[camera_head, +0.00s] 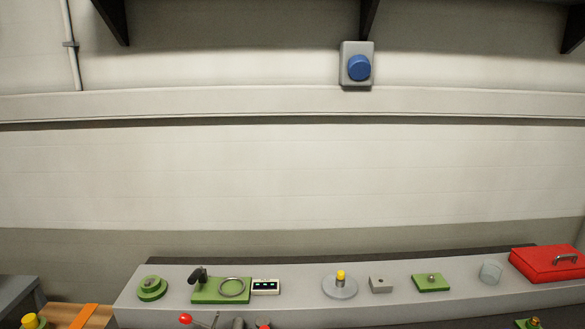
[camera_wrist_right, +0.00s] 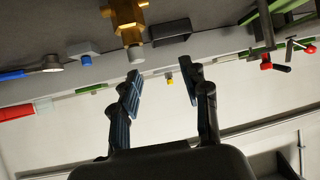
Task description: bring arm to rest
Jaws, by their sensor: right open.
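My right gripper (camera_wrist_right: 163,76) shows in the right wrist view. Its two dark fingers stand wide apart with nothing between them. A small yellow knob shows in the gap, farther off on the shelf. In this view the wall is at the bottom and the bench at the top. A brass fitting (camera_wrist_right: 126,18) with a pale tip stands close to the left finger in the picture, apart from it as far as I can tell. Neither gripper shows in the head view, and my left gripper is in no frame.
A grey ledge along the wall holds a green base with a ring (camera_head: 207,292), a disc with a yellow knob (camera_head: 340,288), a clear cup (camera_head: 490,272) and a red case (camera_head: 548,263). A blue button box (camera_head: 357,67) is on the wall. A red-knobbed lever (camera_wrist_right: 266,62) shows at right.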

